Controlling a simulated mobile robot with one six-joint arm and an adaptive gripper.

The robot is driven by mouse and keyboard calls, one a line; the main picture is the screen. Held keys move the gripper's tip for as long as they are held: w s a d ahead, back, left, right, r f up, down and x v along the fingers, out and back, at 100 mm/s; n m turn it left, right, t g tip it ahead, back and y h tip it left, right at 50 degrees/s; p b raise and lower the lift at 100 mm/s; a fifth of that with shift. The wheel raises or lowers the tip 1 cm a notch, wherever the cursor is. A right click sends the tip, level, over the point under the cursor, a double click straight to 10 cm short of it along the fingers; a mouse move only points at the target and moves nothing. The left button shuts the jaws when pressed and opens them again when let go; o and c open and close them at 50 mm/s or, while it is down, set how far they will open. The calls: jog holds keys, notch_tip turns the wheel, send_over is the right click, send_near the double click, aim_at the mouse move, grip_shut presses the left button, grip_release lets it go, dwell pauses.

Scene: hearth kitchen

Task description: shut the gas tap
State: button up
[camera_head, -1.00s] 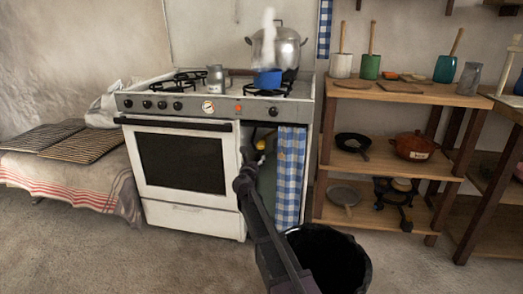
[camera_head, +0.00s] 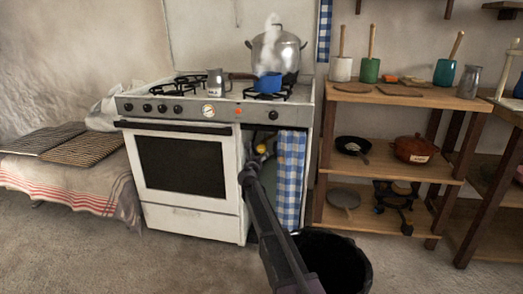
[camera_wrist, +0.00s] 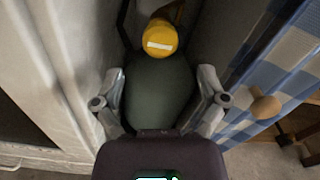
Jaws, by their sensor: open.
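The gas tap (camera_wrist: 161,38) is a yellow round knob with a white bar across its face. It sits on top of a grey-green gas bottle (camera_wrist: 160,90) in the narrow bay at the stove's right. In the head view the yellow tap (camera_head: 261,149) shows small beside the checked curtain. My gripper (camera_wrist: 163,92) is open and empty, its fingers spread either side of the bottle in the wrist view. The tap shows beyond the fingertips, apart from them. In the head view my arm hides most of the bottle.
The white stove (camera_head: 190,170) bounds the bay on the left, and the blue checked curtain (camera_head: 291,180) on the right. A blue pan (camera_head: 268,83) and steaming pot (camera_head: 284,52) stand on the stove. A black bucket (camera_head: 345,260) stands in front.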

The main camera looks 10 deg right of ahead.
aim_at(261, 150)
jog(key=shift+x, duration=3.45)
jog(key=c, duration=1.1)
